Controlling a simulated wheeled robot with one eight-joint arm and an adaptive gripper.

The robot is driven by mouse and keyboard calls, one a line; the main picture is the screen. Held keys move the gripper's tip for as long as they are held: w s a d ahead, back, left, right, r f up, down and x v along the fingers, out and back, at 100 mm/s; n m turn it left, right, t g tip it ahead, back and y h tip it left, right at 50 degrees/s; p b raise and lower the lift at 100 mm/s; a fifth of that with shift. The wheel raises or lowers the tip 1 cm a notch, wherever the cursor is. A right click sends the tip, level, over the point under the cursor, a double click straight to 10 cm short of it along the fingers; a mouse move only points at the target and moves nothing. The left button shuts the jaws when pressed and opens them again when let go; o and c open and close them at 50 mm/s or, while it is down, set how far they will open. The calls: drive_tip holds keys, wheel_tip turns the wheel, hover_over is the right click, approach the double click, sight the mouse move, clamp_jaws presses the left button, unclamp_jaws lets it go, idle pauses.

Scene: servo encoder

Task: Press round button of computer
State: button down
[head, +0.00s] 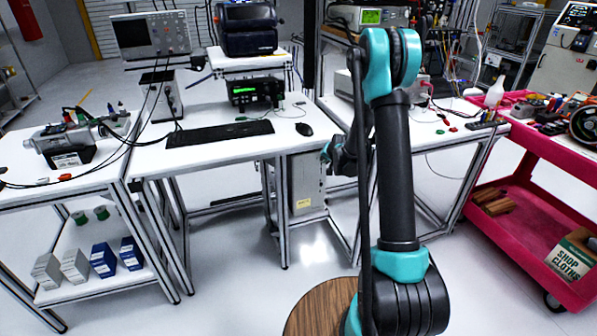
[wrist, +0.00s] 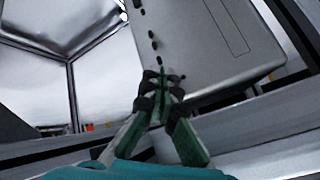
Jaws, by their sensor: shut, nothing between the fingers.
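The computer is a pale grey tower (head: 304,187) under the right end of the middle desk. In the wrist view its light panel (wrist: 205,45) fills the upper middle, tilted. A line of small dark marks (wrist: 152,36) runs along the panel near its left edge; I cannot tell which of them is the round button. My gripper (wrist: 162,76) is shut and empty, its fingertips in front of the panel close to the lower marks. I cannot tell whether they touch it. In the head view my gripper (head: 327,154) shows near the tower's upper right, partly hidden by my arm.
The white desk (head: 220,145) above the tower carries a keyboard (head: 219,133) and a mouse (head: 304,129). Metal desk legs stand around the tower. A red cart (head: 520,225) is at the right. The floor in front of the desk is clear.

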idle(0.6)
drive_tip(key=shift+s+d, duration=0.15)
drive_tip(key=shift+s, duration=0.3)
drive_tip(key=shift+s+d, duration=0.3)
drive_tip(key=shift+s, duration=0.65)
drive_tip(key=shift+s+d, duration=0.3)
drive_tip(key=shift+s, duration=0.65)
drive_tip(key=shift+s+d, duration=0.3)
drive_tip(key=shift+s, duration=0.65)
